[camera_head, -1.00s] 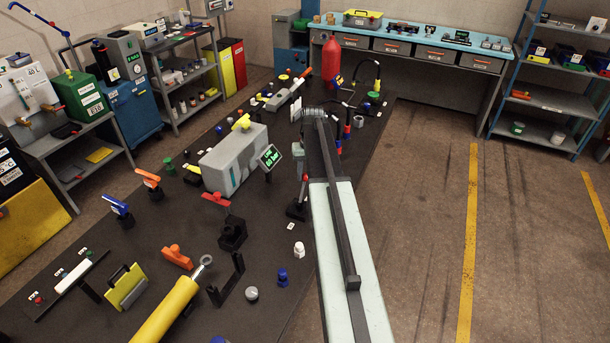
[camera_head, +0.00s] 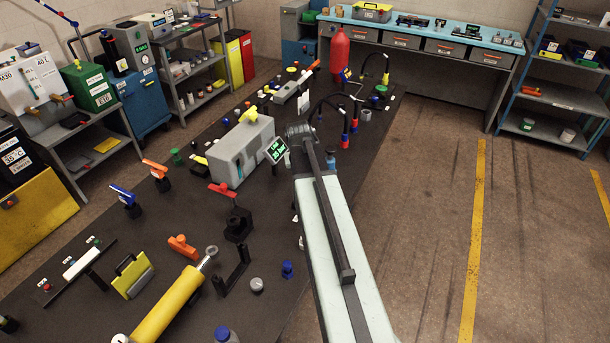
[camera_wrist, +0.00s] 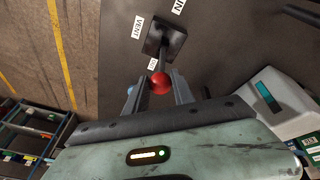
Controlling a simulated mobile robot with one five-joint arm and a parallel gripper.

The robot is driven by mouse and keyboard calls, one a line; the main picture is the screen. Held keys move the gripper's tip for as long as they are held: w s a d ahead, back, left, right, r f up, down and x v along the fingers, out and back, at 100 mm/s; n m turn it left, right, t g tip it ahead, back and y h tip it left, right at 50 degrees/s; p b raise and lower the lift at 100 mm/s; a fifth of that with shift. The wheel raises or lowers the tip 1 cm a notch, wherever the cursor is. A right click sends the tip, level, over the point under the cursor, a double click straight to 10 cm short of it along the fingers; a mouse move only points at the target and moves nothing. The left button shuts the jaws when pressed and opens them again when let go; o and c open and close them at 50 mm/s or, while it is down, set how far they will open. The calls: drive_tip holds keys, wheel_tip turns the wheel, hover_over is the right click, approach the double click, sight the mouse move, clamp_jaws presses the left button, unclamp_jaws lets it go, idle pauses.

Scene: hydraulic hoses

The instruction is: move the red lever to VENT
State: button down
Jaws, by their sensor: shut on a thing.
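The red lever shows in the wrist view as a round red knob (camera_wrist: 159,83) on a thin stem that rises from a dark square base (camera_wrist: 165,40). My gripper (camera_wrist: 161,88) is shut on the red knob, with one finger on each side of it. A white VENT label (camera_wrist: 137,27) lies beside the base at its upper left. Another label (camera_wrist: 178,6), partly cut off, is above the base, and a small white label (camera_wrist: 152,64) is near the stem. In the head view my arm hides the lever and my gripper.
Open floor with yellow lines (camera_head: 474,230) is to the right.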

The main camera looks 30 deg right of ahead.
drive_tip(key=c, duration=1.1)
unclamp_jaws()
drive_tip(key=shift+s, duration=0.1)
drive_tip(key=shift+o, duration=0.2)
drive_tip(key=shift+r, duration=0.1)
drive_tip(key=p+v, duration=0.7)
drive_tip(key=shift+r, duration=0.3)
drive_tip(key=shift+a, duration=0.1)
drive_tip(key=shift+f, duration=0.1)
